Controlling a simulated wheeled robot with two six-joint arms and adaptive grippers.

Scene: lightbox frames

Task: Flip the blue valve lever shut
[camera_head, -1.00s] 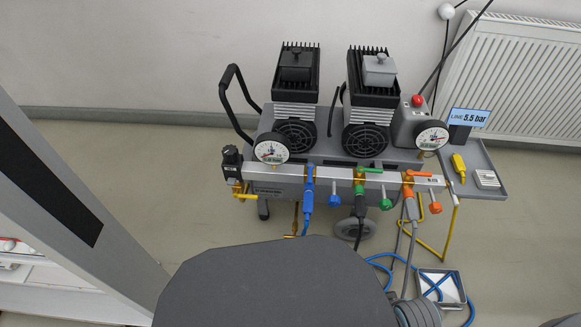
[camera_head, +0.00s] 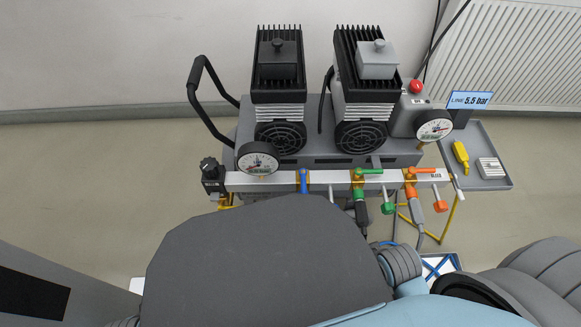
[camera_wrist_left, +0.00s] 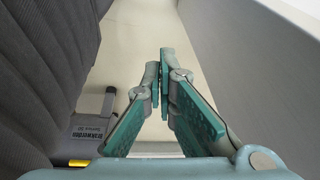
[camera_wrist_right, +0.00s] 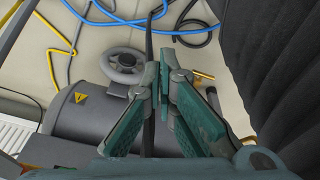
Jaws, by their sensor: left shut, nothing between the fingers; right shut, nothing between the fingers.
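The blue valve lever (camera_head: 304,181) shows in the head view on the pale manifold bar (camera_head: 330,178) at the front of the compressor. It points along the view, across the bar; its lower part is hidden behind my own body. In the left wrist view my left gripper (camera_wrist_left: 166,62) is shut and empty, over bare floor. In the right wrist view my right gripper (camera_wrist_right: 160,75) is shut and empty, with the grey tank (camera_wrist_right: 95,115) behind it. Neither gripper shows in the head view, and neither wrist view shows the blue lever.
Green (camera_head: 358,175) and orange (camera_head: 410,175) valves sit right of the blue one. Two gauges (camera_head: 257,160) (camera_head: 434,126) stand above the bar. A grey side tray (camera_head: 490,140) holds a yellow item (camera_head: 460,155). Blue and yellow hoses (camera_wrist_right: 130,20) lie on the floor.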

